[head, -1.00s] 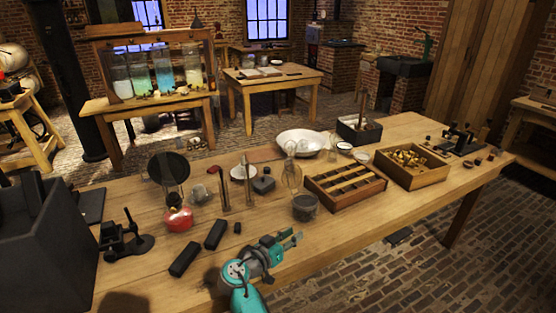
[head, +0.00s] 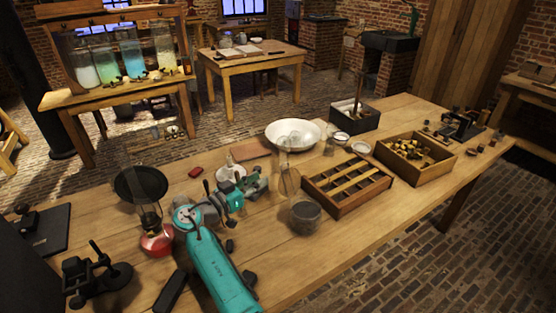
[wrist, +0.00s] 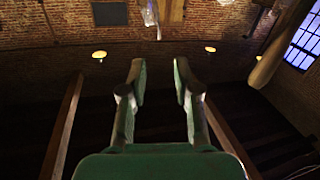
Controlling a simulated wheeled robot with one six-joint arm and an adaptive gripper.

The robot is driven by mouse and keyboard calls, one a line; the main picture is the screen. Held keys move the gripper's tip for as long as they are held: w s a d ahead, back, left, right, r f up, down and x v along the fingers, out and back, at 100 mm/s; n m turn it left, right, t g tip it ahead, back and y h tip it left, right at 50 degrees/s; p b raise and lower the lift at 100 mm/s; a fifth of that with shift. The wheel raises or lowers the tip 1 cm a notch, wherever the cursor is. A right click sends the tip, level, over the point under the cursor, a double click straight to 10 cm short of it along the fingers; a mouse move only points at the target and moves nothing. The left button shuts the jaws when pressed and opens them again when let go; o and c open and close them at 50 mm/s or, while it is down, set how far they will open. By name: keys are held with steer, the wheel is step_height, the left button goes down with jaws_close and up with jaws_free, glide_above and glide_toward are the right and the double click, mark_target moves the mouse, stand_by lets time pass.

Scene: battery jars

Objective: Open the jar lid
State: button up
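Several glass jars with pale, green, blue and yellowish contents (head: 131,60) stand in a wooden rack on the back bench in the head view. On the near table stands a clear glass jar with dark contents (head: 305,215), right of my gripper. No separate lid can be made out on these jars, and which one the task means is unclear. My gripper (head: 262,184) is over the near table, left of the dark-filled jar and apart from it. In the wrist view my gripper (wrist: 159,72) has its fingers apart with nothing between them. That view faces brick walls and beams, with no jar visible.
A red-based glass vessel (head: 157,240) stands just left of my arm. A divided wooden tray (head: 347,205), a wooden box (head: 440,170), a white basin (head: 270,136) and a black stand (head: 95,278) surround the work area.

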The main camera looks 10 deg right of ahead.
mark_target(282, 165)
steer(key=x, duration=1)
steer(key=shift+d, duration=0.25)
jaws_close()
